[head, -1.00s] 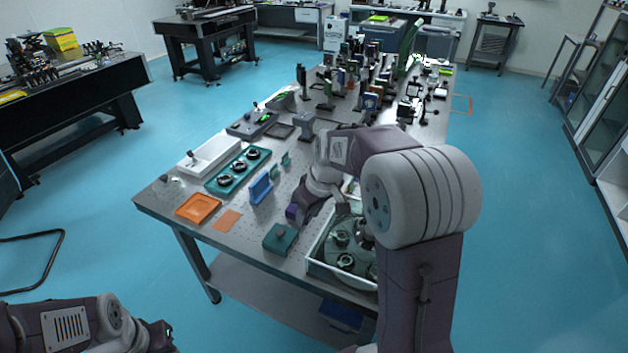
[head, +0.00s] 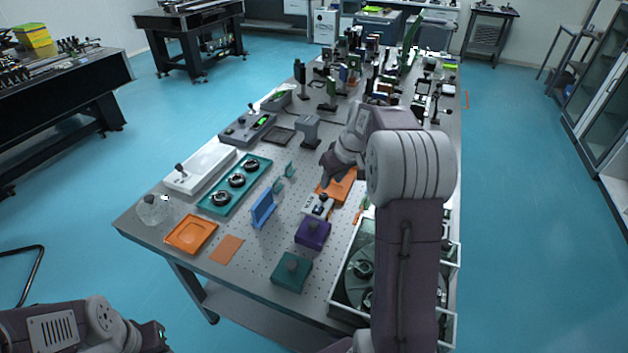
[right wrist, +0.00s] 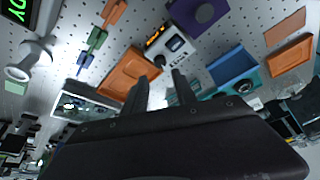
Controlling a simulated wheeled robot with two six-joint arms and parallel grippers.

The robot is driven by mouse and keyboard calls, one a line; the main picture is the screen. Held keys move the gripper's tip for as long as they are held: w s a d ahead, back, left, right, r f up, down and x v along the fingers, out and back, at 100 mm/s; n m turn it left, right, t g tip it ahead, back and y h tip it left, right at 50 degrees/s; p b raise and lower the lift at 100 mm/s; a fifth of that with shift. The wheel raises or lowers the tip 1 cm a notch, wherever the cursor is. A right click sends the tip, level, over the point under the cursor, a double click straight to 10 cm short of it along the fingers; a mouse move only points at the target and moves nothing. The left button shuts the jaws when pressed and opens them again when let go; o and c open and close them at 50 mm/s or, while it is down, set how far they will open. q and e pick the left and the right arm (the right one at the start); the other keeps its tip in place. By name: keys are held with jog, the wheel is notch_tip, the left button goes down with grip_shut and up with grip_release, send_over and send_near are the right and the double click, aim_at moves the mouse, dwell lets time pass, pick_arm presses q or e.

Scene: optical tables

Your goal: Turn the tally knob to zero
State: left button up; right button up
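A small white box with a dark round knob (head: 319,206) stands mid-table; I take it for the tally knob's unit. In the right wrist view the box shows ahead of the fingers, its black knob (right wrist: 175,44) facing me. Its marks are too small to read. My right gripper (head: 328,174) is just beyond the box in the head view, above an orange tray (head: 342,188). In the right wrist view its two fingers (right wrist: 160,78) are apart with nothing between them, clear of the knob. My left gripper (head: 157,338) is low at the left, away from the table; its fingers are unclear.
A purple block (head: 313,233) and a green block (head: 291,272) stand nearer, beside a white-rimmed bin (head: 338,283) partly hidden by my right arm. A blue stand (head: 262,209), orange tray (head: 190,234) and teal tray (head: 217,205) lie left. Crowded optics fill the far end.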

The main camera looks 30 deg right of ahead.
aim_at(324, 195)
jog(key=x, duration=0.8)
jog(key=shift+f, duration=0.3)
jog(key=shift+s, duration=0.1)
grip_shut()
